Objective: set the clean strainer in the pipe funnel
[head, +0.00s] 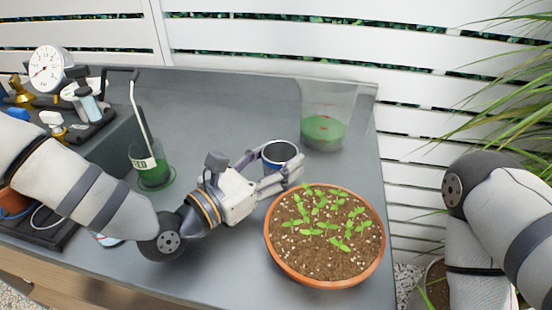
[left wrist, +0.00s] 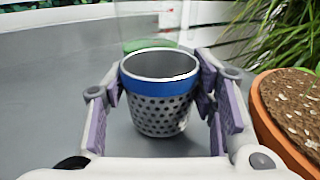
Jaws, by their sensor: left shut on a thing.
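The strainer (left wrist: 160,114), a perforated grey metal cup with a blue band below its rim, is upright between the fingers of my left gripper (left wrist: 160,92). The gripper is shut on it from both sides. In the head view the strainer (head: 280,155) is just behind the potted seedlings, with a dark inside, and my left gripper (head: 274,172) reaches it from the left. I cannot tell from these views how far above the table it is held. I cannot make out the pipe funnel. My right arm shows at the right edge, but its gripper is out of view.
A terracotta pot (head: 325,284) of seedlings stands right beside the left gripper. A clear container (head: 330,90) with green contents stands at the back right. A green-bottomed glass (head: 152,174) with a tool is left. A gauge (head: 47,69) and fittings crowd the far left. The back middle is clear.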

